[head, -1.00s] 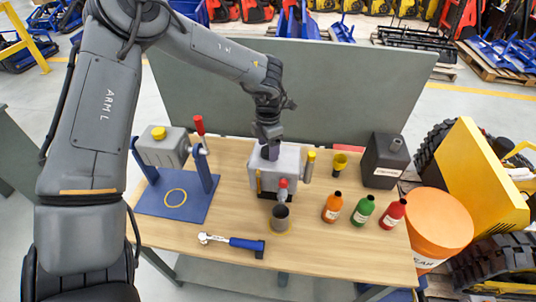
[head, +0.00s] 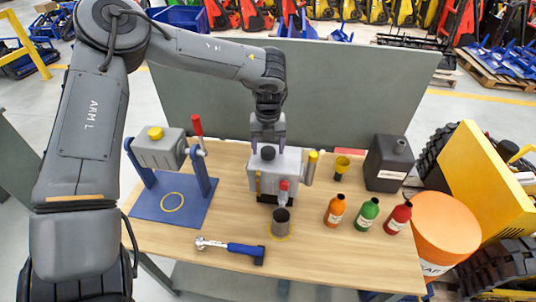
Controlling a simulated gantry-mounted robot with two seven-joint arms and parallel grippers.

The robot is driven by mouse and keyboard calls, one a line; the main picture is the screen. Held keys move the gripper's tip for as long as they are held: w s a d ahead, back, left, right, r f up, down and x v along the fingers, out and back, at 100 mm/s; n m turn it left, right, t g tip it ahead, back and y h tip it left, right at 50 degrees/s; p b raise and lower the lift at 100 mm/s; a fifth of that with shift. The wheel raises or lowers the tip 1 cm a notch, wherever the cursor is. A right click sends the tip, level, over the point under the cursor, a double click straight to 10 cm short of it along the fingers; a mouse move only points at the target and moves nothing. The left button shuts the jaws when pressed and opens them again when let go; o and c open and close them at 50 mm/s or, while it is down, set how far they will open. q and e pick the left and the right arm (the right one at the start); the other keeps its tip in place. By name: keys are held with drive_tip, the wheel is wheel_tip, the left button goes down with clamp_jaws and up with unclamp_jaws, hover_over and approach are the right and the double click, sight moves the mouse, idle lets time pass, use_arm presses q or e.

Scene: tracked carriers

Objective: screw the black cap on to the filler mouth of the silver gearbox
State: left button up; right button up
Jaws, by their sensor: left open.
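The silver gearbox (head: 287,166) stands near the middle of the wooden table. The black cap (head: 268,153) sits on top of it, at the place of the filler mouth, which it hides. I cannot tell how tightly the cap is seated. My left gripper (head: 268,140) is just above and behind the cap, pointing down with its fingers spread apart, and it holds nothing. My right gripper is not in view.
A grey cup (head: 280,221) stands before the gearbox. Orange (head: 335,210), green (head: 366,213) and red (head: 398,216) bottles, a yellow funnel (head: 341,167) and black canister (head: 387,163) are to the right. A torque wrench (head: 232,248) lies in front; a blue stand (head: 172,200) is left.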

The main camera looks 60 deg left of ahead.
use_arm(q)
drive_tip(key=n+b, duration=0.1)
drive_tip(key=n, duration=0.1)
drive_tip(key=n+b, duration=0.1)
drive_tip(key=n, duration=0.2)
drive_tip(key=shift+f+n, duration=0.2)
drive_tip(key=shift+n, duration=0.1)
drive_tip(key=n+b, duration=0.1)
drive_tip(key=n, duration=0.3)
drive_tip(key=shift+r, duration=0.2)
drive_tip(key=c, duration=1)
drive_tip(key=m+p, duration=0.3)
drive_tip(key=m, duration=0.1)
drive_tip(key=shift+r, duration=0.25)
drive_tip(key=m+p, duration=0.1)
drive_tip(key=m, duration=0.2)
drive_tip(key=shift+f, duration=0.1)
drive_tip(key=m, duration=0.1)
drive_tip(key=m+p, duration=0.1)
drive_tip(key=shift+f+m, duration=0.2)
drive_tip(key=shift+m, duration=0.1)
